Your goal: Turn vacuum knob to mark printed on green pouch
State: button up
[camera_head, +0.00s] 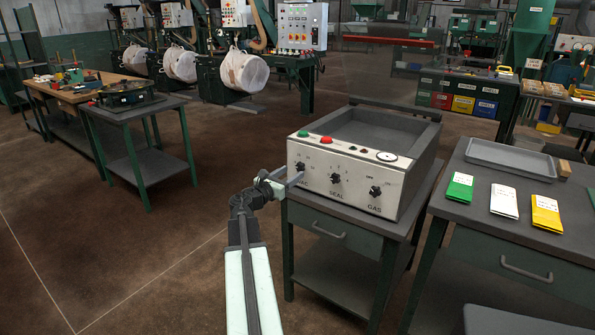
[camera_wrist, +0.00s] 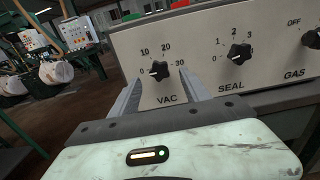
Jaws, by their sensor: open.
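The grey sealing machine (camera_head: 345,187) stands on a small table, with black VAC, SEAL and GAS knobs on its front. The vacuum knob (camera_wrist: 158,70) has a scale marked 0, 10, 20 and 30; its pointer seems to face left, near 0. It also shows in the head view (camera_head: 299,167). My gripper (camera_wrist: 160,79) is open just in front of the panel, with one finger on each side below the knob. I cannot tell whether they touch. The green pouch (camera_head: 459,187) lies on the right table; its white label is too small to read.
A white pouch (camera_head: 504,201) and a yellow pouch (camera_head: 546,214) lie beside the green one, in front of a grey tray (camera_head: 508,158). The SEAL knob (camera_wrist: 240,54) is close to the right of my gripper. Open floor lies left of the machine.

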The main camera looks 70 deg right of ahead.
aim_at(299, 168)
jog(key=x, duration=0.4)
jog(key=shift+d, duration=0.1)
jog(key=c, duration=1.2)
jog(key=shift+s+d, duration=0.15)
jog(key=shift+d, duration=0.1)
jog(key=shift+a, duration=0.2)
jog(key=shift+f+m, duration=0.1)
jog(key=shift+m, duration=0.2)
